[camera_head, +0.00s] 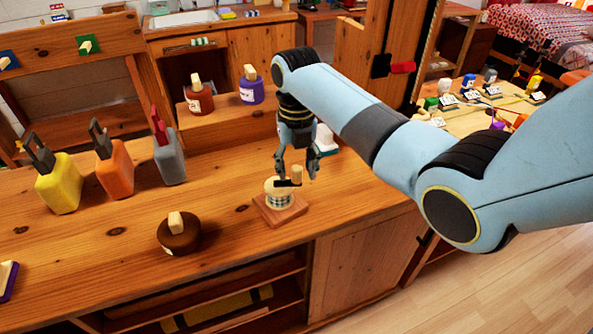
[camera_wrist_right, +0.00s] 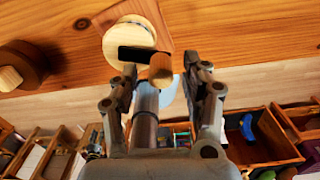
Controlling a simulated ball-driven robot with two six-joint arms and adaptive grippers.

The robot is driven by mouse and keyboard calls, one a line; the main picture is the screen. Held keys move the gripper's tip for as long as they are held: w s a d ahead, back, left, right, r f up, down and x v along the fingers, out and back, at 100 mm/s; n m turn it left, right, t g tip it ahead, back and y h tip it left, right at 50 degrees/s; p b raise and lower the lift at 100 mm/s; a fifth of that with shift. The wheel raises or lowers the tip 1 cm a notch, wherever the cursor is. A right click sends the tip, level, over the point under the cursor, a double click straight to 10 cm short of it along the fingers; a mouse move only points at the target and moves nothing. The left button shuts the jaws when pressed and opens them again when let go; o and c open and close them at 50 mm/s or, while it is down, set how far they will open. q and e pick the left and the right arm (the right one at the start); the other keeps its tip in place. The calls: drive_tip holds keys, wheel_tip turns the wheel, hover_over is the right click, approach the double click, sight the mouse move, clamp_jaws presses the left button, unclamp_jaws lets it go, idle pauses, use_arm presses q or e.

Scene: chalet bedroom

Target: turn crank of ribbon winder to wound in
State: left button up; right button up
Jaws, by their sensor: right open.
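The ribbon winder (camera_head: 278,204) stands on the wooden worktop, with a square wooden base, a pale spool with a checked ribbon band, and a dark crank arm. The crank's wooden knob (camera_head: 297,174) stands upright at the right end of the arm. My right gripper (camera_head: 296,172) is open above the winder, its fingers around or close beside the knob. In the right wrist view, the winder (camera_wrist_right: 128,38) is at the top and the knob (camera_wrist_right: 161,70) shows between the open fingertips (camera_wrist_right: 165,75). I cannot tell whether a finger touches it. My left gripper is not in view.
Yellow (camera_head: 59,186), orange (camera_head: 115,168) and grey (camera_head: 168,154) containers stand further left. The worktop between winder and grey container is clear.

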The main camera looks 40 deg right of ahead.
drive_tip(key=shift+f, duration=0.8)
drive_tip(key=shift+c, duration=0.8)
clamp_jaws()
drive_tip(key=shift+r, duration=0.1)
